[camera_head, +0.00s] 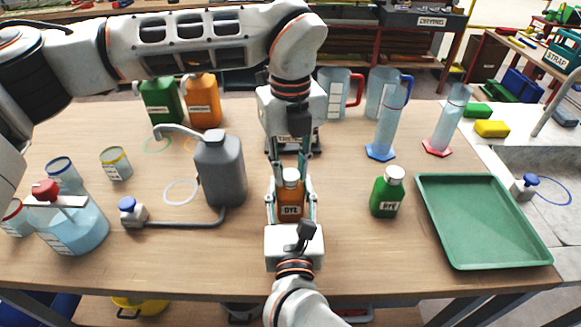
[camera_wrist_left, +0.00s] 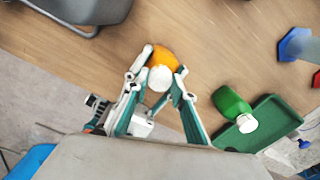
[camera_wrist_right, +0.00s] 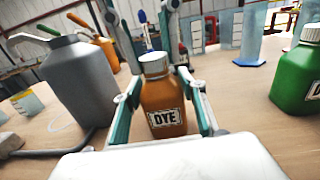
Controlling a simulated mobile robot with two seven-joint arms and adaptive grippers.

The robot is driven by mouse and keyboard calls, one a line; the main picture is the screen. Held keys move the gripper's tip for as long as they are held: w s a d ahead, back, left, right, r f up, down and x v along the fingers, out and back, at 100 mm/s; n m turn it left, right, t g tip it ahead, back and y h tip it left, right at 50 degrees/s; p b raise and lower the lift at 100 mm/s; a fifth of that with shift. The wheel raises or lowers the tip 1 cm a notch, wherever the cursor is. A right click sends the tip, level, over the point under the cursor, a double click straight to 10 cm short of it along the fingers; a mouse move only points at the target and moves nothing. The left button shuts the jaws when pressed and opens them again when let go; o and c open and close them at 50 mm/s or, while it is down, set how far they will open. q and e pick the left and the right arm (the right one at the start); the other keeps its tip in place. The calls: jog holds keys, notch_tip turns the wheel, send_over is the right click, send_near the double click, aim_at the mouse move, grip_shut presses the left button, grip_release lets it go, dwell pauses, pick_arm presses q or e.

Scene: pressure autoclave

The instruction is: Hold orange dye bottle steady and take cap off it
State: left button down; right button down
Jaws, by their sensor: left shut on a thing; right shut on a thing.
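The orange dye bottle (camera_head: 290,208) stands upright on the table, with its DYE label facing my right arm. Its white cap (camera_head: 291,175) sits on the neck and also shows in the left wrist view (camera_wrist_left: 160,79) and the right wrist view (camera_wrist_right: 154,65). My right gripper (camera_head: 291,199) comes in low from the front and is shut on the bottle body, a finger on each side. My left gripper (camera_head: 291,168) reaches down from above, its fingertips closed around the white cap. The cap's lower edge against the neck is too small to judge for a gap.
A grey jug (camera_head: 220,168) with a spout stands left of the bottle. A green dye bottle (camera_head: 387,192) and a green tray (camera_head: 483,222) are to the right. Measuring cylinders (camera_head: 385,125) and jugs stand behind. A blue-liquid beaker (camera_head: 68,226) is at the left.

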aim_at(291, 174)
pick_arm(q)
jog(key=n, duration=1.4)
jog(key=shift+r, duration=0.25)
jog(key=shift+r, duration=0.85)
jog(key=shift+r, duration=0.1)
jog(key=shift+r, duration=1.95)
pick_arm(e)
jog(key=c, duration=1.2)
grip_release()
jog(key=shift+o, duration=0.2)
